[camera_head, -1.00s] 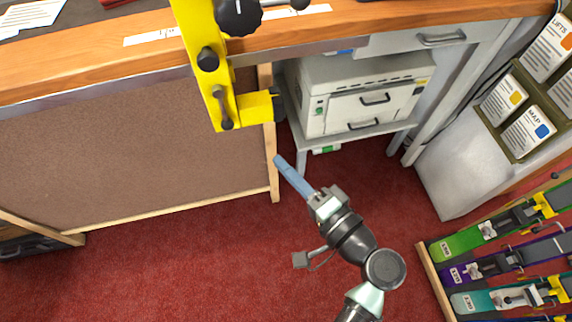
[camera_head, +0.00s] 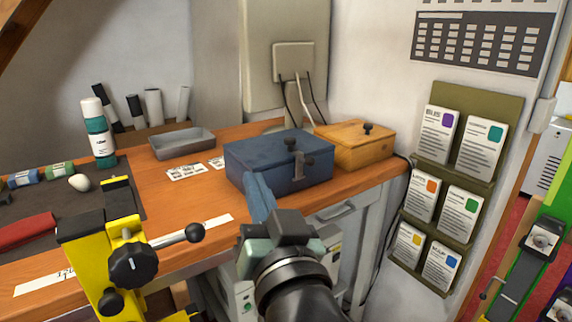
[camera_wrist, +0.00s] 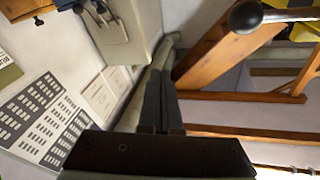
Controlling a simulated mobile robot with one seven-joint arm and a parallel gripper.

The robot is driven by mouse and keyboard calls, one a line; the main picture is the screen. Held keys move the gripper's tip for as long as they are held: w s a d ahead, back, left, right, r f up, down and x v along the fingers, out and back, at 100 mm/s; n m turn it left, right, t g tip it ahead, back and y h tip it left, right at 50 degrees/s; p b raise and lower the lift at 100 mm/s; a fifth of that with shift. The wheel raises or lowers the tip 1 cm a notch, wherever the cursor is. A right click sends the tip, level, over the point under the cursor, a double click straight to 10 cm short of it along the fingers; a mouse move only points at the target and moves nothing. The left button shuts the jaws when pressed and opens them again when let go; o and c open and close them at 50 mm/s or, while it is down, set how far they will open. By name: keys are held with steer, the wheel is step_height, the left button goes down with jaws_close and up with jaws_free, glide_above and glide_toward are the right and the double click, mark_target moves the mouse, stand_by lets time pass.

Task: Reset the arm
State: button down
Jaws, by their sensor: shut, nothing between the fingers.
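My gripper (camera_head: 256,182) shows in the camera_head view with its long blue fingers together and nothing between them. It points up and away, in front of the left part of the dark blue box on the bench. I cannot tell whether it touches the box. In the camera_wrist view my gripper (camera_wrist: 161,80) has its two dark fingers side by side, pointing up the picture toward the wall and wooden beams.
The blue box (camera_head: 285,162) and a wooden box (camera_head: 358,143) stand on the bench (camera_head: 178,212). A yellow clamp-like device (camera_head: 92,247) with black knobs is at the left. A grey tray (camera_head: 182,143) lies behind. A leaflet rack (camera_head: 445,190) hangs at right.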

steer(key=s+d+r+t+h, duration=0.2)
steer(key=s+r+t+h, duration=0.15)
steer(key=s+r, duration=0.55)
steer(key=s+d+r+t+h, duration=0.25)
steer(key=s+r+t, duration=0.2)
steer(key=r, duration=0.95)
step_height(320, 180, up, 17)
steer(key=p, duration=1.7)
steer(key=shift+w+a+f+t, duration=0.2)
steer(key=shift+w+a+t, duration=0.1)
steer(key=shift+w+a, duration=0.05)
steer(key=shift+a, duration=0.15)
